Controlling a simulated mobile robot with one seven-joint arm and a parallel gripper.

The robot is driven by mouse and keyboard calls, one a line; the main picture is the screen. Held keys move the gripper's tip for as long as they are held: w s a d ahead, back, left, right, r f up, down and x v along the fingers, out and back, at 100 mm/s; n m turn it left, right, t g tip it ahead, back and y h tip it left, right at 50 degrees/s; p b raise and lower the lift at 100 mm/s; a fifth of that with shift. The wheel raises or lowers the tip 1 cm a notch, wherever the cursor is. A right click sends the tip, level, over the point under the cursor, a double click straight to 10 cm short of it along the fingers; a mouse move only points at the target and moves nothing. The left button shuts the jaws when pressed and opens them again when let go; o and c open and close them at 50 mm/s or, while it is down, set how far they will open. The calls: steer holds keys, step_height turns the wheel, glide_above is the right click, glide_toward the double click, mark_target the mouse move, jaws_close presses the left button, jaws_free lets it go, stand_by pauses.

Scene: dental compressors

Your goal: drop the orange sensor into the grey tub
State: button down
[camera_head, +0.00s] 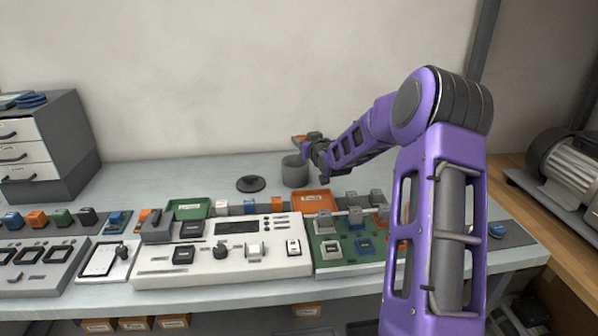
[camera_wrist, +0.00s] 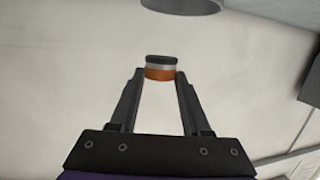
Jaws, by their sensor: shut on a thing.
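The grey tub (camera_head: 295,174) stands upright on the bench near the back, and part of its rim (camera_wrist: 182,7) shows at the top edge of the wrist view. My gripper (camera_head: 313,145) is raised above the bench, close to the tub in the head view. In the wrist view its fingertips (camera_wrist: 160,78) are shut on the orange sensor (camera_wrist: 160,73), which has a grey band and a dark cap. The sensor (camera_head: 299,138) appears above the tub's rim in the head view, apart from it. I cannot tell whether it is directly over the opening.
A black disc (camera_head: 250,184) lies left of the tub. An orange tray (camera_head: 315,202) and a green tray (camera_head: 188,208) are in front. A white device panel (camera_head: 222,262) and a green board (camera_head: 345,267) with several blocks fill the front. Grey drawers (camera_head: 40,150) stand left.

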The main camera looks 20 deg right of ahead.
steer(key=shift+w+d+f+b, duration=0.1)
steer(key=shift+f+b, duration=0.95)
steer(key=shift+f, duration=1.95)
steer(key=shift+c, duration=1.4)
jaws_free()
steer(key=s+r, duration=0.1)
steer(key=s, duration=0.7)
steer(key=s+r, duration=0.2)
steer(key=s, duration=0.7)
steer(key=shift+r+p, duration=0.25)
steer(key=shift+p, duration=0.2)
